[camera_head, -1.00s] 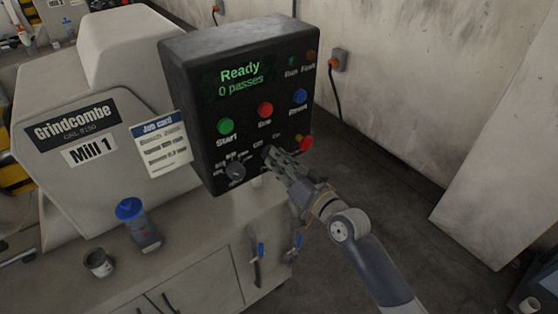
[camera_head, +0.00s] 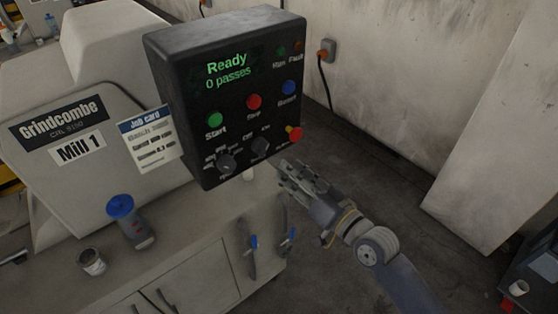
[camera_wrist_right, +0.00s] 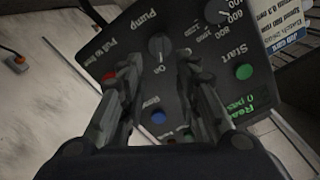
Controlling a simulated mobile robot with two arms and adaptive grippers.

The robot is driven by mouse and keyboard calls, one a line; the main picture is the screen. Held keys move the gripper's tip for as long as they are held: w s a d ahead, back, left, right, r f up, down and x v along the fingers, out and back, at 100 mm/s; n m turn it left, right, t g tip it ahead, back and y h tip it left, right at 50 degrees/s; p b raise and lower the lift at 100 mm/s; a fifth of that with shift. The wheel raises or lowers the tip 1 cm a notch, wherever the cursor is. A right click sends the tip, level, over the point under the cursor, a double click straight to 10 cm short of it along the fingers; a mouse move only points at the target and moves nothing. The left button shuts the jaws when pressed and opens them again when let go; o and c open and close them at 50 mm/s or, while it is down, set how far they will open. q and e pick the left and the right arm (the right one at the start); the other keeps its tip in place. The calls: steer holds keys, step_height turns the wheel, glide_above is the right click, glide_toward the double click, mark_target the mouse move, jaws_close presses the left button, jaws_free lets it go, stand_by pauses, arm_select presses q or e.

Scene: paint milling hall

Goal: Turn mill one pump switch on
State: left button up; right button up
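The pump switch (camera_head: 261,147) is a dark rotary knob low on the black control box (camera_head: 178,110) of Mill 1, below the Off and On labels. In the right wrist view the knob (camera_wrist_right: 160,46) sits between and beyond the fingertips, with Pump and On lettered beside it. Its pale pointer mark seems to face On. My right gripper (camera_head: 287,178) is open and empty, below and right of the switch, apart from it. My left gripper is out of view.
A speed dial (camera_head: 226,163) is left of the switch, and a red emergency knob (camera_head: 295,134) is right of it. A green start button (camera_head: 215,120) is above.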

steer(key=shift+v, duration=1.45)
steer(key=d+f+m+g+h, duration=0.1)
steer(key=d+f+h, duration=0.25)
steer(key=f, duration=0.85)
steer(key=d+f+g+h, duration=0.15)
steer(key=d+f, duration=0.25)
steer(key=f, duration=0.8)
steer(key=s+d+f+g+h, duration=0.2)
steer(key=s+d+f, duration=0.15)
steer(key=f, duration=0.45)
steer(key=s+d+f+g+h, duration=0.15)
steer(key=s+f, duration=0.25)
steer(key=f, duration=0.4)
steer(key=s+d+f+n+g+h, duration=0.1)
steer(key=s+d+f+g, duration=0.2)
steer(key=s+f, duration=1.05)
steer(key=s+f+g, duration=0.2)
steer(key=s+f, duration=0.2)
steer(key=s, duration=0.7)
steer(key=s+f+n+g+h+b, duration=0.1)
steer(key=s+f, duration=0.3)
steer(key=s, duration=0.7)
steer(key=shift+s+d+g, duration=0.25)
steer(key=shift+g, duration=0.55)
